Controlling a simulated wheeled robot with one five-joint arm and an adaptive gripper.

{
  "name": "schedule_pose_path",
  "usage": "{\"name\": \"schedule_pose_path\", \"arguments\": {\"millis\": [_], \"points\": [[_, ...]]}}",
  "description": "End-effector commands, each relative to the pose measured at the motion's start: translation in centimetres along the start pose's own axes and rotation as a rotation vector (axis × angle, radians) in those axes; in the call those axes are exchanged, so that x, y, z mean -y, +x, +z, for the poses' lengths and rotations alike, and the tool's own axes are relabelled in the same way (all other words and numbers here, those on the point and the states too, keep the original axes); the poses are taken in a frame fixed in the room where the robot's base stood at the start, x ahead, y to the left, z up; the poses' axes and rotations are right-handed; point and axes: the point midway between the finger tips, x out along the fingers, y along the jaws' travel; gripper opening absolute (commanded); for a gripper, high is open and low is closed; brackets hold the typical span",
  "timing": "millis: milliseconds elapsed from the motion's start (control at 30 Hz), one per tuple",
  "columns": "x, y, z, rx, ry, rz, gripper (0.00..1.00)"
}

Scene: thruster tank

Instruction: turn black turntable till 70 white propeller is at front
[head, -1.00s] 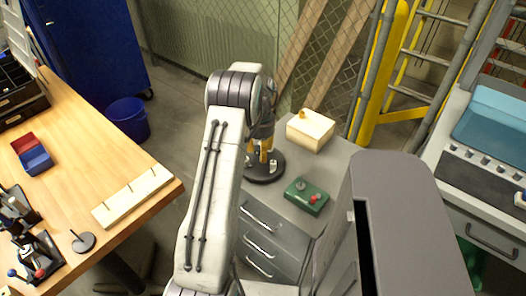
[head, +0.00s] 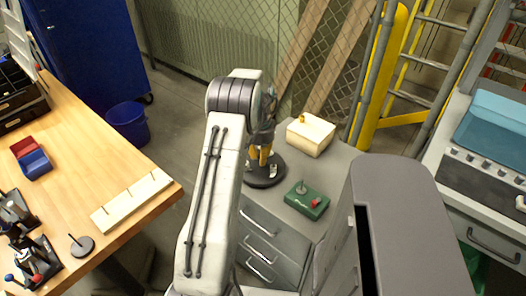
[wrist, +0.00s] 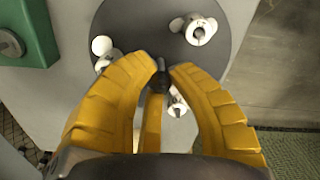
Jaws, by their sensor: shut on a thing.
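The black turntable (head: 262,182) is a round dark disc on the grey cabinet top, and it fills the upper middle of the wrist view (wrist: 225,62). Several white propeller pieces stand around it: one at the upper right (wrist: 200,31), one at the left (wrist: 101,46), and one partly behind the right finger (wrist: 178,106). I cannot read which is the 70 one. My gripper (wrist: 161,70) has its yellow fingers shut on a dark upright knob (wrist: 160,65) at the turntable's middle. In the head view my arm hides part of the disc.
A wooden bench (head: 130,165) is at left, and a tall grey housing (head: 405,200) is at right.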

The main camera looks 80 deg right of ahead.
Motion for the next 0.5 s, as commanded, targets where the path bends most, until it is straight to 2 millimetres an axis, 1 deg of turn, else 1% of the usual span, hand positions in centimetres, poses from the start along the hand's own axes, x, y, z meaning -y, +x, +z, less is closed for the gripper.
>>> {"name": "schedule_pose_path", "arguments": {"millis": [200,500], "points": [[0.0,0.02,0.01,0.0,-0.027,0.0,0.0],[-0.01,0.05,0.02,0.001,-0.258,0.0,0.0]]}}
